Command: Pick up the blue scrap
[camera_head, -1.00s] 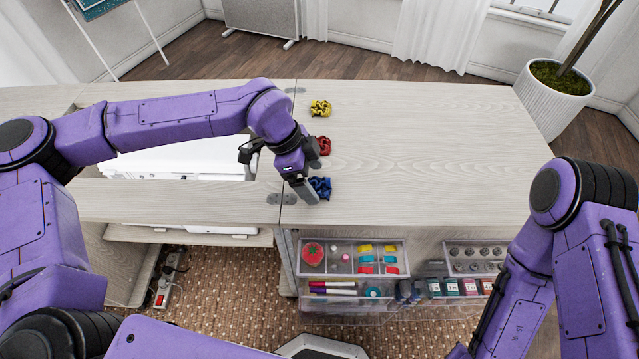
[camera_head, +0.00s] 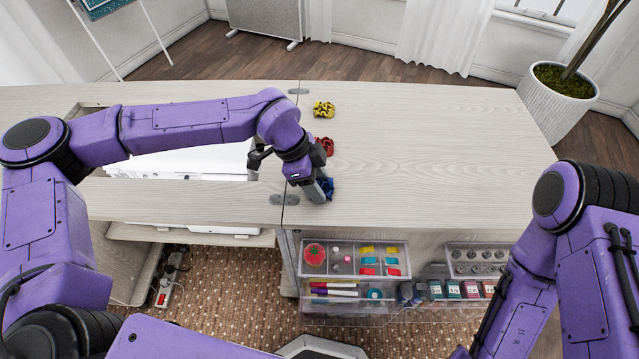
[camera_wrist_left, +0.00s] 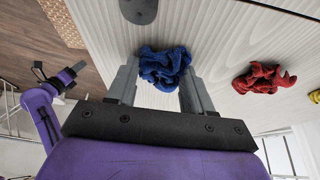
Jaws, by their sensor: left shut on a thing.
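The blue scrap (camera_head: 327,184) is a crumpled cloth on the pale wooden cabinet top, near its front edge. In the head view my left gripper (camera_head: 319,190) reaches down over it and hides part of it. In the left wrist view the blue scrap (camera_wrist_left: 165,68) sits between the two fingers of my left gripper (camera_wrist_left: 160,85), which is shut on it. I cannot tell from these views whether it is clear of the top.
A red scrap (camera_head: 325,145) and a yellow scrap (camera_head: 323,109) lie farther back in a row. Clear drawers (camera_head: 355,262) of sewing supplies are below the front edge. The cabinet top (camera_head: 440,150) is clear to the right. A white machine (camera_head: 195,160) sits in the left opening.

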